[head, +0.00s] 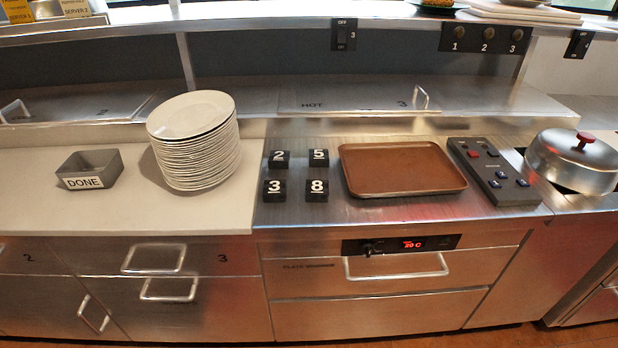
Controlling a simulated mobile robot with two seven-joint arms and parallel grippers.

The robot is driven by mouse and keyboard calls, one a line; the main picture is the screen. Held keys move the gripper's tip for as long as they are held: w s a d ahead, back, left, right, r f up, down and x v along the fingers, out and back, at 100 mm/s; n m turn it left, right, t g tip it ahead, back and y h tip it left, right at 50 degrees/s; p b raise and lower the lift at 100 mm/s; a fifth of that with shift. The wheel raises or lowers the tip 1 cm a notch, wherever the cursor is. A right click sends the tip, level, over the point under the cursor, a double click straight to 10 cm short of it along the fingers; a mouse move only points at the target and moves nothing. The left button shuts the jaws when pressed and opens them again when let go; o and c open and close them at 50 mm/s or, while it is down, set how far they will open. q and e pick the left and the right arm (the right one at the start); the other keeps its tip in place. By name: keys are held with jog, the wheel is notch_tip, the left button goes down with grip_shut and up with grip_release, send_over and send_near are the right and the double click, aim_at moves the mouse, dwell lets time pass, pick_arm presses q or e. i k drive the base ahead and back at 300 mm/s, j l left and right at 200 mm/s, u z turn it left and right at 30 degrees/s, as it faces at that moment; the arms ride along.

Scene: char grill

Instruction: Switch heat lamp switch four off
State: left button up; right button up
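A black switch plate marked 4 (577,44) is at the upper right, on the upper shelf's front edge. It is small and seen at an angle, so its rocker position cannot be told. A similar black switch plate marked 3 (343,35), with OFF at its top, is on the same edge near the middle. Neither of my grippers is in the head view.
Below are stacked plates (195,150), a DONE bin (88,170), number blocks (317,190), a brown tray (402,168), a button panel (492,170) and a lidded pot (572,160).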

aim_at(581, 41)
jog(key=l+z, duration=0.35)
jog(key=i+l+z, duration=0.15)
jog(key=z, duration=0.15)
jog(key=i+l+z, duration=0.1)
jog(key=l+z, duration=0.25)
